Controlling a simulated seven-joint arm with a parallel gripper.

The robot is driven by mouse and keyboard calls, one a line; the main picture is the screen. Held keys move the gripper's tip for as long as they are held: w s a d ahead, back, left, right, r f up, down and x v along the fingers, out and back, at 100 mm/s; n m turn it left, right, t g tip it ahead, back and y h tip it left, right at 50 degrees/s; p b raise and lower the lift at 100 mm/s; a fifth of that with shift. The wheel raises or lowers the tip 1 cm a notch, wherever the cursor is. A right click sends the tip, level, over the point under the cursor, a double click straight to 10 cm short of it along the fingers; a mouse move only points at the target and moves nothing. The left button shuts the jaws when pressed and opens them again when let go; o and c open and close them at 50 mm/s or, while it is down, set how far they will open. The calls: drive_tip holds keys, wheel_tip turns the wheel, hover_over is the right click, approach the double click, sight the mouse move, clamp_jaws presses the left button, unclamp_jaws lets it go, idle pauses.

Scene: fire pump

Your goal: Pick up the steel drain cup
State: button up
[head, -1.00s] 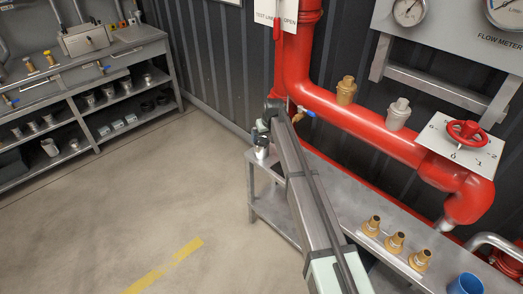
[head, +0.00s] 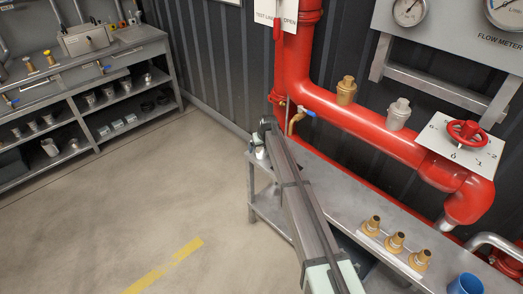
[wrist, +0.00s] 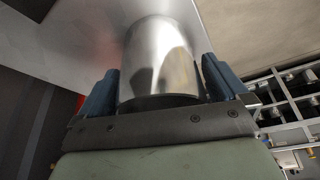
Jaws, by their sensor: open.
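The steel drain cup (wrist: 160,62) is a shiny metal cylinder in the wrist view. It stands between the two blue fingers of my gripper (wrist: 157,85), close to the palm. My gripper is open, with one finger on each side of the cup; whether a finger touches it I cannot tell. In the head view a small bright part of the cup (head: 260,152) shows at the left end of the steel bench (head: 335,195). My arm hides most of the cup and the fingers there.
Several brass fittings (head: 395,242) and a blue cup (head: 465,284) are at the bench's right. The floor at left is clear.

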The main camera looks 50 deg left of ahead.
drive_tip(key=shift+a+f, duration=0.15)
drive_tip(key=shift+f, duration=0.15)
drive_tip(key=shift+c, duration=0.5)
drive_tip(key=c, duration=0.9)
drive_tip(key=shift+o, duration=0.2)
drive_tip(key=shift+r, duration=0.1)
